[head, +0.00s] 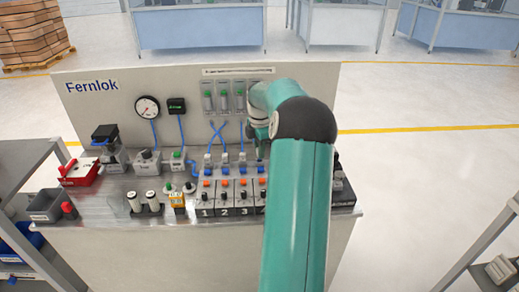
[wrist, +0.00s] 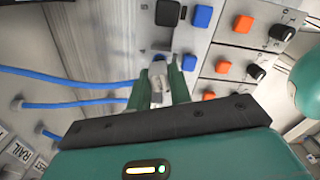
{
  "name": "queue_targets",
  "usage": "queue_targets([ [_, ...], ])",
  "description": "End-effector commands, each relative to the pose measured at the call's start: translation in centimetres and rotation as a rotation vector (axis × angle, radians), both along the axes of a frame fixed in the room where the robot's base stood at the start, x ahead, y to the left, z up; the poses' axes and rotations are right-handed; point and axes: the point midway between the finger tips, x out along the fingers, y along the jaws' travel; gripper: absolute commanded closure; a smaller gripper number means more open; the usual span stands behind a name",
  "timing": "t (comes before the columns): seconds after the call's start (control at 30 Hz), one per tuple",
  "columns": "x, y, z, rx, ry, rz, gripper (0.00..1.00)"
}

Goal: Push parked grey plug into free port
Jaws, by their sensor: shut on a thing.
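My gripper (wrist: 165,72) shows in the wrist view with its two green fingers shut on a small grey plug (wrist: 157,86). The plug sits between the fingers, close to the face of the valve panel; I cannot tell whether it touches it. In the head view my teal arm hides most of the gripper (head: 258,148) and the plug, above the right end of the numbered row. I cannot make out which port is free; the area just beyond the fingertips is partly covered.
Blue hoses (wrist: 75,104) run in from the left in the wrist view. Numbered modules (head: 224,198) with orange buttons and dark knobs stand on the bench (head: 110,212). Free floor lies right.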

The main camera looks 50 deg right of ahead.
Motion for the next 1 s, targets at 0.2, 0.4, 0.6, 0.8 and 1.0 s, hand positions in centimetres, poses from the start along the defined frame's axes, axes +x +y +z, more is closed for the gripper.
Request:
queue_targets([
  [0.2, 0.0, 0.0, -0.3, 0.000, 0.001, 0.000, 1.00],
  [0.4, 0.0, 0.0, -0.7, 0.001, 0.000, 0.000, 1.00],
  [0.6, 0.0, 0.0, -1.1, 0.001, 0.000, 0.001, 1.00],
  [0.8, 0.0, 0.0, -1.4, 0.001, 0.000, 0.001, 1.00],
  [1.0, 0.0, 0.0, -1.8, 0.001, 0.000, 0.000, 1.00],
])
